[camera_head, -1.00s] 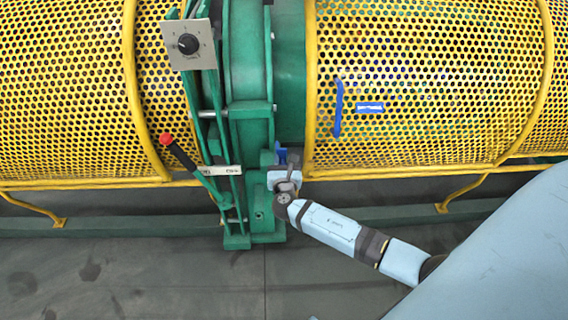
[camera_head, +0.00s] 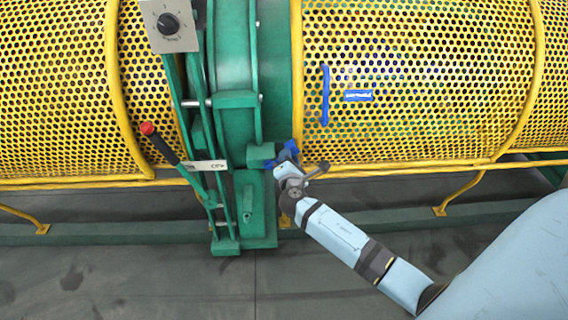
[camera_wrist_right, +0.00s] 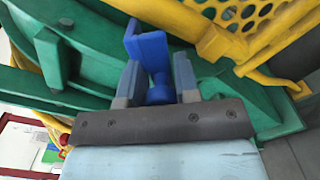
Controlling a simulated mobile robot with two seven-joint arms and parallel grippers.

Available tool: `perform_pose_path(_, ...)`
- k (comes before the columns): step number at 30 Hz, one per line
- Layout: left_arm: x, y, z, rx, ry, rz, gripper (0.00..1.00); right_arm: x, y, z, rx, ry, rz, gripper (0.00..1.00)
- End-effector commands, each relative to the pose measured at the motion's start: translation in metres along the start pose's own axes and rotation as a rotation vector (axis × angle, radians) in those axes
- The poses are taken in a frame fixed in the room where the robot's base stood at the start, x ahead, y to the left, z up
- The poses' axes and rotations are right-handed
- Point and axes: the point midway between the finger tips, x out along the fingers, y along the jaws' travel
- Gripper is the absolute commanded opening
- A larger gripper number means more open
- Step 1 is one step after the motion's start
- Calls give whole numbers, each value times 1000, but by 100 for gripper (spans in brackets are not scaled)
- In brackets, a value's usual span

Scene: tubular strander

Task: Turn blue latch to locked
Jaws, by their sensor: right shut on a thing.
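The blue latch (camera_wrist_right: 147,50) stands between the two fingers of my right gripper (camera_wrist_right: 156,85) in the right wrist view. The gripper is shut on it. In the head view the latch (camera_head: 286,153) shows as a small blue piece at the lower edge of the green frame, beside the yellow guard. My right gripper (camera_head: 283,166) reaches it from below right and is tilted. The fingers hide part of the latch. My left gripper is not in view.
Yellow perforated guards (camera_head: 420,60) stand on both sides of the green frame (camera_head: 236,130). A blue handle (camera_head: 324,95) is on the right guard. A red-tipped lever (camera_head: 163,145) and a grey knob panel (camera_head: 168,24) are at left. The floor in front is clear.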

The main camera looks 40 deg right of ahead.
Motion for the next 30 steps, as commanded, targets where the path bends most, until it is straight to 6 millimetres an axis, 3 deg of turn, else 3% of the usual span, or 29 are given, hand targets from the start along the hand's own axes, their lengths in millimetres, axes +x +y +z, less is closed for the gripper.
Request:
perform_pose_path(5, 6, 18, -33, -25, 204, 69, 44, -1, -20, -6, 171, 1, -2, 0)
perform_pose_path(12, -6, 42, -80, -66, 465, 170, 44, -1, -35, -11, 384, 1, -2, 0)
perform_pose_path(21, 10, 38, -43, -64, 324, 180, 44, -1, -46, -16, 577, 0, -2, 0)
perform_pose_path(30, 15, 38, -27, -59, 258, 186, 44, -1, -49, -18, 663, 1, -2, 0)
